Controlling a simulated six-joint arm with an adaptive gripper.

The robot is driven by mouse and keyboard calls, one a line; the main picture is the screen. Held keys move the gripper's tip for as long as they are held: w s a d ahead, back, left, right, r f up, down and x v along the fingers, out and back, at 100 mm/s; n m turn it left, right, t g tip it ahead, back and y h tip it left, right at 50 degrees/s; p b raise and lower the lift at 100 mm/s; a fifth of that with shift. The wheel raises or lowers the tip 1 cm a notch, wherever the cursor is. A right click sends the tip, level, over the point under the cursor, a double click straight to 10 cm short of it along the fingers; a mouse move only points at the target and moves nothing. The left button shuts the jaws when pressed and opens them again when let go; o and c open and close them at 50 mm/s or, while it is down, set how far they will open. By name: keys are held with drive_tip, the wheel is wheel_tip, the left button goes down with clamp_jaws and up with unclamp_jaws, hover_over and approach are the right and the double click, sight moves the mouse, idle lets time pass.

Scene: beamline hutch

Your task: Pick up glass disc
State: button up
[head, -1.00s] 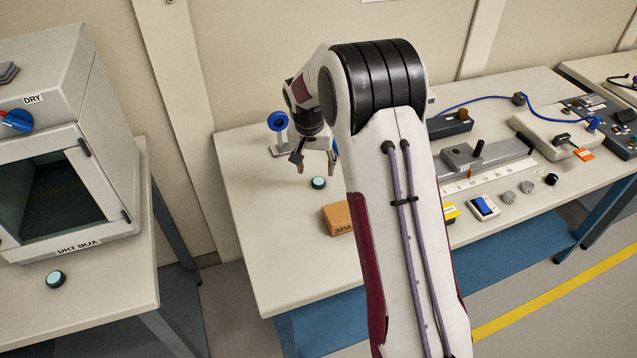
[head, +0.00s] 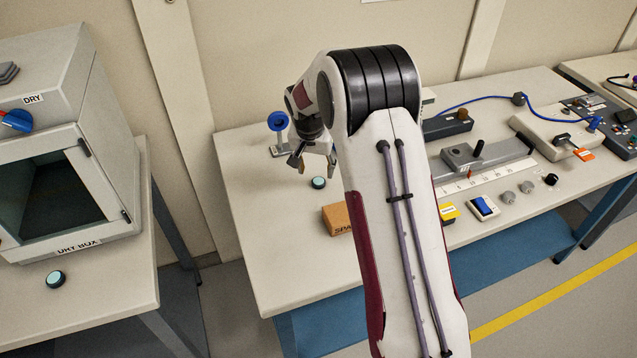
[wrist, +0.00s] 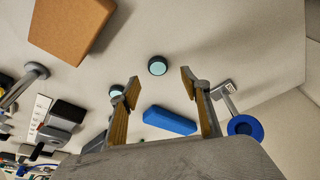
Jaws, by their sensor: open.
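A glass disc (head: 318,183), pale teal with a dark rim, lies flat on the bench below my gripper (head: 315,164). In the wrist view this disc (wrist: 157,67) lies beyond the fingertips, roughly in line with the gap between them. My gripper (wrist: 160,87) is open and empty, apart from the disc. A second similar disc (wrist: 116,91) is partly hidden behind the left finger in the wrist view. Another similar disc (head: 55,280) lies on the left table in front of the dry box (head: 70,222).
A brown box (head: 339,219) stands near the disc. A blue ring on a stand (head: 278,121) is behind it. A blue block (wrist: 170,120) shows between the fingers in the wrist view. Devices and a ruler strip (head: 497,177) fill the bench's right side; its front left is clear.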

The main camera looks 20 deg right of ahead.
sight(318, 182)
drive_tip(key=shift+f, duration=0.15)
drive_tip(key=shift+x, duration=2.6)
drive_tip(key=shift+s+d, duration=0.15)
drive_tip(key=shift+c, duration=0.5)
drive_tip(key=c, duration=0.9)
